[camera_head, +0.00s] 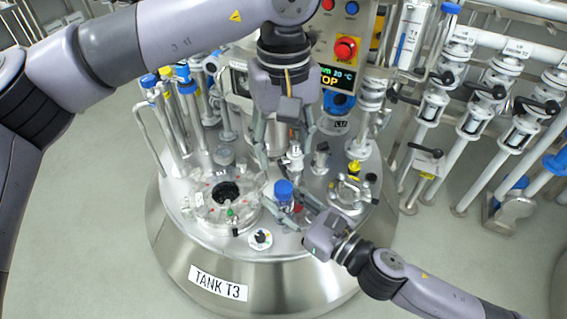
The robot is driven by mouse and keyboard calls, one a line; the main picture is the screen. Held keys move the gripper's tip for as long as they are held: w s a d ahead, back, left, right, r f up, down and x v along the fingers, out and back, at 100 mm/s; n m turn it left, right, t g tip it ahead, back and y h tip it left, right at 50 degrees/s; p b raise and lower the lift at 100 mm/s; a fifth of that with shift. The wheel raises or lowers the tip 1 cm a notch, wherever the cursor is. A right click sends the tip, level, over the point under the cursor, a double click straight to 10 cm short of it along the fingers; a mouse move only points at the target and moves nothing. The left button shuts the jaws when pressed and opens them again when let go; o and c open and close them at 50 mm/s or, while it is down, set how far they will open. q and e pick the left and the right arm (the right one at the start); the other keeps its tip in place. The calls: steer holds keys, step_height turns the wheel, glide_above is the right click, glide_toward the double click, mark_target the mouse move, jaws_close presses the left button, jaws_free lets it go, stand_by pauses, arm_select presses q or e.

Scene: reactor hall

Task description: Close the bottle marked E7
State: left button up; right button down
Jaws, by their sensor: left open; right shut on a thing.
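A small clear bottle (286,204) with a blue cap (284,188) on top stands at the middle of the tank lid. Its marking is too small to read, so I cannot tell if it is E7. I also cannot tell how tightly the cap sits. My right gripper (280,206) comes from the lower right and is shut on the bottle's body, hiding part of it. My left gripper (284,160) points down from above, open and empty, its fingers apart over the cap.
The steel tank lid (300,245), labelled TANK T3, carries a round port (227,192) to the left and a clamped fitting (352,192) to the right. A control panel (345,60) with a red button stands behind. Valves and pipes (480,95) line the right. Floor is clear at lower left.

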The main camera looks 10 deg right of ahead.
arm_select(q)
step_height(320, 180, up, 2)
steer(key=shift+r, duration=0.25)
stand_by(0.5)
